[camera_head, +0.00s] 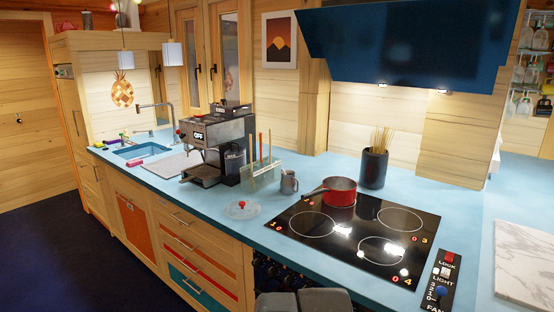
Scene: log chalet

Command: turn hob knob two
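The black glass hob (350,259) is set in the light blue worktop at right. It has several ring-marked cooking zones and small red digits: a 0 by the left zone, 0 and 3 at the right, 0 and 4 at the front. A red pan (340,191) stands on the back left of the hob and covers part of it. I cannot make out a knob marked two; bright reflections lie on the glass.
A glass lid (242,210), metal mug (289,182), coffee machine (216,147) and utensil holder (261,174) stand left of the hob. A dark pasta pot (373,168) stands behind it. A blue hood (405,45) hangs above. A marble board (525,258) lies at right.

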